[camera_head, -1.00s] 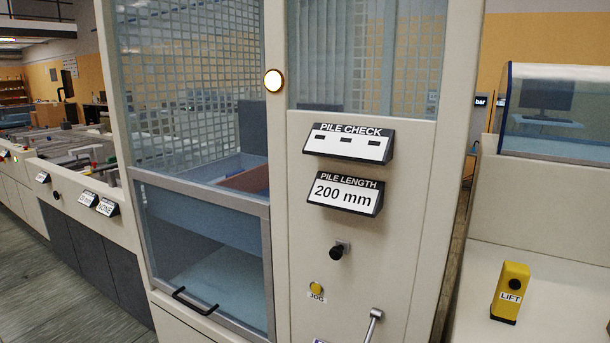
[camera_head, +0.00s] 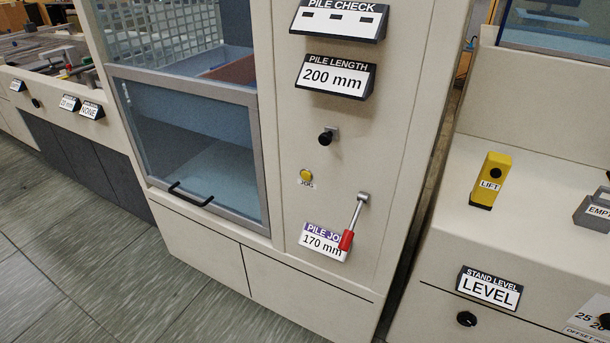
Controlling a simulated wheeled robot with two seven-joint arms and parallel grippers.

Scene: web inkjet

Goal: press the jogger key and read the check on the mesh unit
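The mesh unit (camera_head: 405,120) is a cream cabinet with a mesh window at its upper left. Its PILE CHECK display (camera_head: 338,20) shows only dark dashes and is cut by the top edge. The yellow jogger key (camera_head: 307,175), labelled JOG, is on the front panel below a black knob (camera_head: 326,137). The PILE LENGTH display (camera_head: 334,77) reads 200 mm. A PILE JOG plate (camera_head: 320,241) reads 170 mm, partly covered by a red-handled lever (camera_head: 347,239). Neither of my grippers is in view.
A glazed door (camera_head: 190,150) with a black handle (camera_head: 190,195) is left of the panel. At right, a cream unit has a yellow LIFT block (camera_head: 490,181), a grey EMPTY block (camera_head: 594,211) and a STAND LEVEL display (camera_head: 489,289) reading LEVEL. Open floor (camera_head: 90,260) lies at lower left.

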